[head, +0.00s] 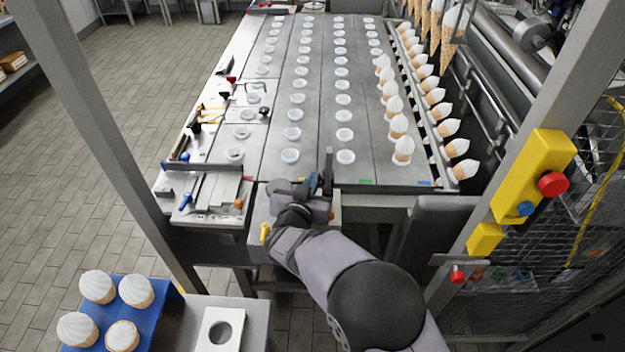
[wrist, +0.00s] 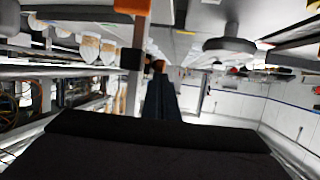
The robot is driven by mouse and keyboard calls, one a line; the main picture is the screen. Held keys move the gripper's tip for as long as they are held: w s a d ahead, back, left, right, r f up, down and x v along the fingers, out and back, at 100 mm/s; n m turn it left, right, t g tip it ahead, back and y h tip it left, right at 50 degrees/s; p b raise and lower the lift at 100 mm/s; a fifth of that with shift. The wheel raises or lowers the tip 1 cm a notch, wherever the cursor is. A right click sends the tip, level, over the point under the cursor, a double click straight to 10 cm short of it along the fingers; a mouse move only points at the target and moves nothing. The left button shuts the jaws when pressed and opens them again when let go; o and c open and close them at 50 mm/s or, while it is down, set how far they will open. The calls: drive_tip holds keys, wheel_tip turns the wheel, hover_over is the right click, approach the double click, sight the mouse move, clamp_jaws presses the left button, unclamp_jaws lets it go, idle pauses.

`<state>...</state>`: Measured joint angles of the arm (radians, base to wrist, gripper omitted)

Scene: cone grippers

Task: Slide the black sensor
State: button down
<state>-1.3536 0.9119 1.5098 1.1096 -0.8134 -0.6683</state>
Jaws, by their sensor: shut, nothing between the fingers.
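My gripper (head: 326,168) is at the front edge of the grey machine table, near its middle, with its fingers shut and empty. In the wrist view the closed fingers (wrist: 160,88) point away from the camera, with nothing held between them. All are well away from my gripper, up and to the left in the head view.
The machine table (head: 318,172) carries rows of round white cups. Filled cones (head: 402,150) stand along its right side. A yellow control box (head: 540,180) with a red button is at right. A blue tray (head: 134,294) with cones is at front left. Grey frame posts flank the machine.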

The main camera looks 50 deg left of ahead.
drive_tip(key=shift+f, duration=0.15)
wheel_tip(320, 180, down, 4)
drive_tip(key=shift+r+b, duration=0.25)
drive_tip(key=shift+b, duration=0.95)
drive_tip(key=shift+r, duration=0.1)
drive_tip(key=shift+d+r, duration=0.1)
drive_tip(key=shift+s+r+p, duration=0.2)
drive_tip(key=shift+r+p, duration=0.3)
drive_tip(key=shift+p, duration=0.25)
drive_tip(key=r+b+v, duration=0.1)
drive_tip(key=v, duration=1.1)
drive_tip(key=shift+w+r, duration=0.15)
drive_tip(key=shift+r, duration=0.3)
drive_tip(key=shift+w, duration=0.1)
